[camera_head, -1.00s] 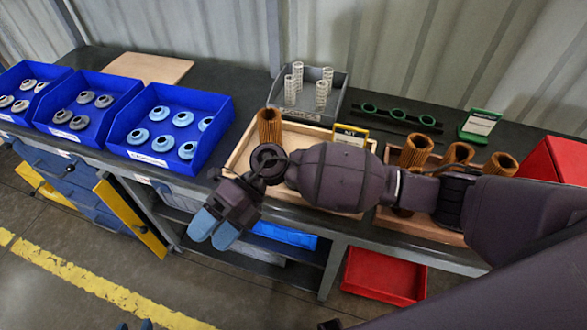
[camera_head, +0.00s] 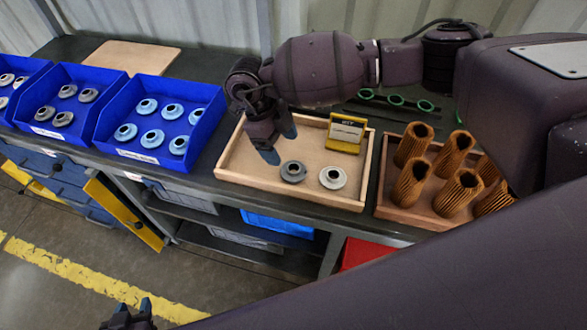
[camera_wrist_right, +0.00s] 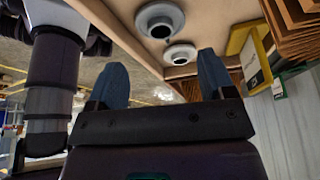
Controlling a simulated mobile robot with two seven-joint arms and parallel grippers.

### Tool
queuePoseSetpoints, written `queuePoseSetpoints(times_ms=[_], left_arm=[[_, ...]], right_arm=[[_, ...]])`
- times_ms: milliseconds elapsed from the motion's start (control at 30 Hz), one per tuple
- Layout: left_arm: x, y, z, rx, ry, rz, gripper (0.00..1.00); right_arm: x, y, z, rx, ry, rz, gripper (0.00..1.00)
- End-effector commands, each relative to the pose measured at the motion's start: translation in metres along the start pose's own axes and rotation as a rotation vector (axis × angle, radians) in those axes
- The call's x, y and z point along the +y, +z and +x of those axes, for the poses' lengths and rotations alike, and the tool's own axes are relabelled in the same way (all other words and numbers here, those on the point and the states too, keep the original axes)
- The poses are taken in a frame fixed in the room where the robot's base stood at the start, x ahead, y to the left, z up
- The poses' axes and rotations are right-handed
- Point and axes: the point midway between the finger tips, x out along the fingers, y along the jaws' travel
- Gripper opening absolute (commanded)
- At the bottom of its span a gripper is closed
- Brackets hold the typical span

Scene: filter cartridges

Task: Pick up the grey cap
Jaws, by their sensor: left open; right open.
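A grey cap (camera_head: 293,171) with a central hole lies in the wooden tray (camera_head: 228,151), left of a cream cap (camera_head: 333,178). My right gripper (camera_head: 279,140) is open and empty above the tray, up and left of the grey cap, fingers pointing down. In the right wrist view its open fingers (camera_wrist_right: 157,80) have nothing between them. Two caps show beyond them, one at the top (camera_wrist_right: 160,20) and one nearer (camera_wrist_right: 180,53); their colours are hard to tell apart there. My left gripper (camera_head: 133,306) is open and empty at the bottom edge, away from the bench.
Blue bins hold more caps: grey ones in the middle bin (camera_head: 68,136), blue ones in the right bin (camera_head: 138,155). A yellow card holder (camera_head: 346,132) stands in the tray behind the caps. Several orange pleated filters (camera_head: 411,183) stand in a wooden tray to the right.

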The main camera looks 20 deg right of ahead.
Motion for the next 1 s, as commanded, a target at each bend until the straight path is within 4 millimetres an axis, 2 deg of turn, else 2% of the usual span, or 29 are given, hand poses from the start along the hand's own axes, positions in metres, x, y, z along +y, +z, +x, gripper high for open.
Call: queuePoseSetpoints(times_ms=[100, 367, 700, 933, 1000], left_arm=[[0.0, 0.004, -0.002, -0.008, -0.001, -0.001, 0.43], [0.0, 0.007, -0.004, -0.014, -0.002, -0.002, 0.43], [0.0, 0.004, -0.001, -0.008, 0.0, -0.002, 0.43], [0.0, 0.001, 0.0, -0.002, 0.0, -0.001, 0.43], [0.0, 0.001, 0.001, -0.001, 0.0, -0.001, 0.43]], right_arm=[[0.0, 0.0, 0.017, 0.001, 0.002, 0.001, 0.76], [0.0, 0.0, 0.033, 0.0, 0.002, 0.001, 0.76], [-0.001, -0.001, 0.074, 0.0, 0.004, 0.0, 0.76], [-0.001, -0.001, 0.076, -0.001, 0.003, 0.0, 0.76], [-0.001, -0.001, 0.076, -0.001, 0.003, 0.0, 0.67]])
